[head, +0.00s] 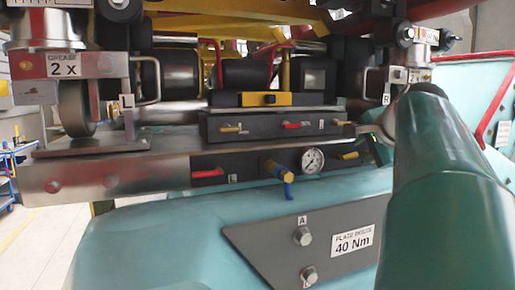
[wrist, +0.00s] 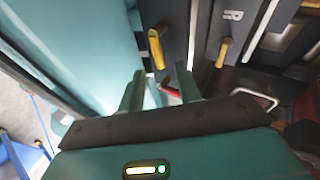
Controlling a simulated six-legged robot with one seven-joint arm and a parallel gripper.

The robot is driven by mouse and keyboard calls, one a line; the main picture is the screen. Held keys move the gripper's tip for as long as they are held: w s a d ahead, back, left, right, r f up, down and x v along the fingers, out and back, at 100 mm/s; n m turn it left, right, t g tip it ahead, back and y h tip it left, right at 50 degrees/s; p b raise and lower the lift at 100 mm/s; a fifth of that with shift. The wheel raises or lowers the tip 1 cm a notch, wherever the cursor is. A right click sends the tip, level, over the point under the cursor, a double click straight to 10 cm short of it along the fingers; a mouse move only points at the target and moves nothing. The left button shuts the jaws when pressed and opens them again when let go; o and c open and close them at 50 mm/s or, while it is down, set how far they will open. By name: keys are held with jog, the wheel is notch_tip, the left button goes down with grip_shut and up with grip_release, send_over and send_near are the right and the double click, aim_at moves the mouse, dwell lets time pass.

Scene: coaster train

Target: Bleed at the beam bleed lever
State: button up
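The steel beam (head: 110,172) crosses the head view. I cannot read which one is the bleed lever. In the wrist view my gripper (wrist: 161,76) is open, its fingers apart with nothing held. A yellow lever (wrist: 156,47) stands just beyond the fingertips, apparently untouched. A red lever (wrist: 171,91) shows between the fingers, partly hidden. My gripper is hidden in the head view.
A black block (head: 265,127) with more small red and yellow levers sits above the beam. A bolted plate (head: 310,240) marked 40 Nm lies below, on a teal body (head: 150,240). In the wrist view another yellow lever (wrist: 223,52) stands close at right.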

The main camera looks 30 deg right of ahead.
jog(key=shift+x, duration=0.8)
grip_shut()
jog(key=shift+f, duration=0.15)
jog(key=shift+d+f+m+y, duration=0.15)
jog(key=shift+m+y, duration=0.25)
jog(key=shift+y, duration=0.1)
grip_release()
